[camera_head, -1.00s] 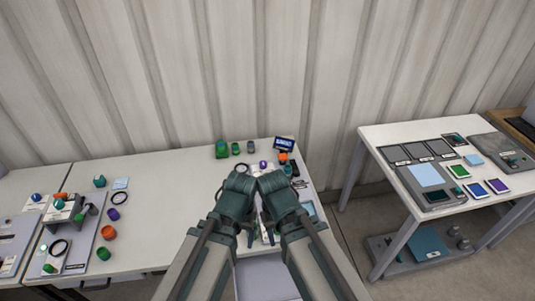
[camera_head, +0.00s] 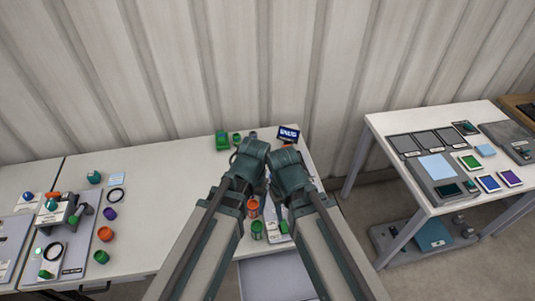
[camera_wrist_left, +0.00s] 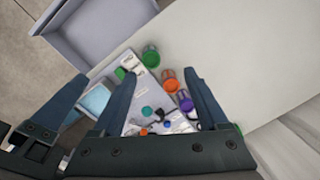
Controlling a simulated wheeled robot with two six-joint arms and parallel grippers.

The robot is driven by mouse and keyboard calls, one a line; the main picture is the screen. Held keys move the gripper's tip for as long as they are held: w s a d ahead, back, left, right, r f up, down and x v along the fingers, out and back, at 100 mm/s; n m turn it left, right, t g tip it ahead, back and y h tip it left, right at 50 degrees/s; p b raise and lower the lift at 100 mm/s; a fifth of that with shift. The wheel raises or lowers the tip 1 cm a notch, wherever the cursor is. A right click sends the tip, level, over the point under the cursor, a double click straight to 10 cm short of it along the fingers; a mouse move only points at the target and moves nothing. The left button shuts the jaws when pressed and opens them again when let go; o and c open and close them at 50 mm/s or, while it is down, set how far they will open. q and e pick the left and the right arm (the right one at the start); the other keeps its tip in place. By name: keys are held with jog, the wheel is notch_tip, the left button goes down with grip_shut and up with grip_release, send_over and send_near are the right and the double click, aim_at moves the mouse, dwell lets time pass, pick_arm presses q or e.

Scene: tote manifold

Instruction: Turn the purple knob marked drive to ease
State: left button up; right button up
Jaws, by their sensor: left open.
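My left gripper (camera_wrist_left: 161,75) is open and empty in the left wrist view, its two fingers reaching over a pale panel (camera_wrist_left: 135,62) on the table. Small knobs show on the panel between and beyond the fingers: a blue-green one (camera_wrist_left: 146,111) and a small purple-looking one (camera_wrist_left: 167,124). A larger purple cap (camera_wrist_left: 186,101) stands by the right finger; I cannot tell whether they touch. The drive marking is not readable. In the head view my two wrists hide most of the panel. My right gripper (camera_head: 283,172) is beside the left one, its jaws unclear.
An orange cap (camera_head: 253,207) and a green cap (camera_head: 256,230) stand near my arms. A lit display (camera_head: 288,134) and a green block (camera_head: 222,140) are at the back. An open drawer (camera_wrist_left: 100,30) juts out front. The left table (camera_head: 140,245) has bare room.

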pick_arm(q)
jog(key=w+d+f+b, duration=0.1)
jog(key=w+f+b, duration=0.1)
jog(key=w, duration=1)
jog(key=w+d+f+b, duration=0.2)
jog(key=w, duration=1.1)
jog(key=w+d+f+b, duration=0.1)
jog(key=w+d+f, duration=0.1)
jog(key=w, duration=1)
jog(key=shift+w+d+h+b, duration=0.15)
jog(key=shift+w+h+b, duration=0.25)
pick_arm(e)
notch_tip(320, 180, down, 6)
pick_arm(q)
jog(key=shift+f, duration=0.15)
pick_arm(e)
jog(key=shift+a+f, duration=0.1)
jog(key=shift+f, duration=0.05)
pick_arm(q)
jog(key=f+b, duration=0.6)
jog(key=b, duration=0.1)
jog(key=f+b, duration=0.6)
jog(key=f, duration=0.1)
jog(key=shift+a+f+b, duration=0.2)
jog(key=shift+f+b, duration=0.1)
jog(key=shift+b, duration=0.1)
pick_arm(e)
notch_tip(320, 180, down, 14)
jog(key=shift+r, duration=0.2)
jog(key=shift+r, duration=0.1)
